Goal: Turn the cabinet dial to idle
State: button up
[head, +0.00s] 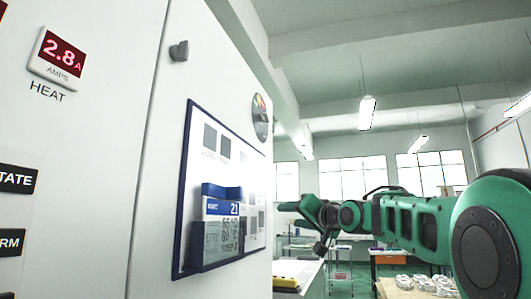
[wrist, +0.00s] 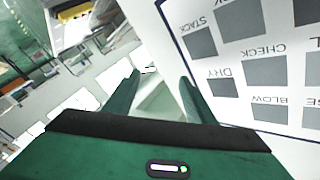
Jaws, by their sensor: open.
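A round disc with coloured sectors (head: 261,117), which looks like a dial or gauge, is on the white cabinet wall (head: 225,70) above the right end of the board; its setting is too small to read. A small grey knob (head: 179,51) sticks out nearer, above the board's left end. No "idle" mark is readable. My gripper (head: 290,207) is to the right of the board and lower than the disc, apart from it. In the wrist view my gripper (wrist: 160,78) has its two green fingers spread, with nothing between them. The disc does not show there.
A blue-framed board (head: 185,165) with a blue calendar holder (head: 218,230) hangs on the wall; the board (wrist: 230,62) is upside down beside my fingers in the wrist view. A red "2.8 A" display (head: 59,54) is at left. White castings (head: 425,285) lie at lower right.

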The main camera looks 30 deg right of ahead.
notch_tip(320, 180, up, 15)
jog(key=s+a+n+t+y, duration=0.1)
jog(key=s+a+t+y, duration=0.1)
jog(key=t, duration=0.3)
jog(key=n+t+y, duration=0.2)
jog(key=y, duration=0.3)
send_near(265, 117)
jog(key=d+x, duration=0.1)
jog(key=x, duration=0.6)
jog(key=shift+w+r, duration=0.2)
jog(key=shift+r, duration=0.05)
